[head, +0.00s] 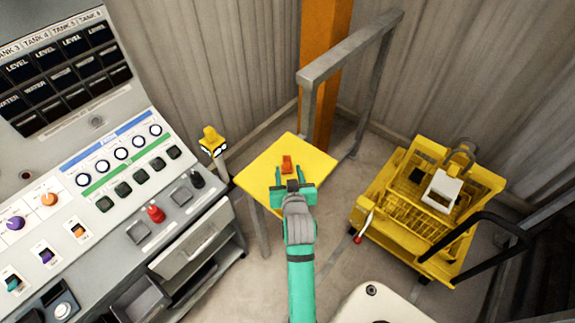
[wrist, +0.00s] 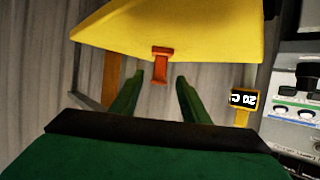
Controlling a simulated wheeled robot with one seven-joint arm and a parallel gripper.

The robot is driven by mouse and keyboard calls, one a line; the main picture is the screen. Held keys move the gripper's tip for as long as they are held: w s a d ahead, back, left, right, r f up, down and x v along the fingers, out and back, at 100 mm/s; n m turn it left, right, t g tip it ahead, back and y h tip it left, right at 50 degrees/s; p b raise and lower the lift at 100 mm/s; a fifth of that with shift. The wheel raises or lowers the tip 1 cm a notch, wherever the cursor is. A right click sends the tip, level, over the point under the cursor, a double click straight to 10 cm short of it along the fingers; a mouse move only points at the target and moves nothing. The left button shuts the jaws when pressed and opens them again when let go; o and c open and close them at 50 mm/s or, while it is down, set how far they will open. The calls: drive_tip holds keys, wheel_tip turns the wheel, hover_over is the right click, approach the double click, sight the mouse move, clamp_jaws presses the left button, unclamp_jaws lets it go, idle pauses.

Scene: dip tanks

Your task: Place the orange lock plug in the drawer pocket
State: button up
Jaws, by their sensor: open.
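The orange lock plug (head: 287,165) stands on the yellow tabletop (head: 262,180), and it also shows in the wrist view (wrist: 161,52). My green gripper (head: 292,187) is open, its fingers pointing at the plug. In the wrist view, the plug is lined up between the two fingertips (wrist: 160,77); whether they overlap it in depth I cannot tell. A grey drawer-like front with a handle (head: 196,243) is on the console at the lower left. Beside it is an open grey compartment (head: 143,301). I cannot make out the pocket in either.
The control console (head: 122,185) with knobs and buttons fills the left. A yellow post-mounted display (head: 212,142) stands between console and table. A grey rail (head: 350,48) and an orange column (head: 325,70) are behind the table. A yellow cart (head: 425,200) stands at right.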

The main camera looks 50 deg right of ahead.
drive_tip(key=v, duration=0.5)
drive_tip(key=shift+s+a+r, duration=0.15)
drive_tip(key=shift+s, duration=0.05)
drive_tip(key=s+a+f+n+t+y, duration=0.2)
drive_tip(key=a+f, duration=0.1)
drive_tip(key=a, duration=0.8)
drive_tip(key=s+a+f+n+t+y, duration=0.15)
drive_tip(key=a+f, duration=0.25)
drive_tip(key=a, duration=0.7)
drive_tip(key=s+a+n+t+y, duration=0.1)
drive_tip(key=s+a+n+y, duration=0.2)
drive_tip(key=s+a, duration=0.4)
drive_tip(key=a+r, duration=0.1)
drive_tip(key=a, duration=0.2)
drive_tip(key=shift+a, duration=0.4)
drive_tip(key=s+a+r+y, duration=0.1)
drive_tip(key=s+a, duration=0.1)
drive_tip(key=s+a+r+n+y, duration=0.1)
drive_tip(key=s+a, duration=0.1)
drive_tip(key=s, duration=0.1)
drive_tip(key=s+a+r+n+t+y, duration=0.1)
drive_tip(key=s+a, duration=0.1)
drive_tip(key=s, duration=0.1)
drive_tip(key=shift+a+r+n, duration=0.25)
drive_tip(key=shift+a+r, duration=0.05)
drive_tip(key=shift+r, duration=0.05)
drive_tip(key=shift+c, duration=0.2)
drive_tip(key=shift+s+a+r, duration=0.15)
drive_tip(key=shift+s, duration=0.1)
drive_tip(key=shift+c, duration=1.2)
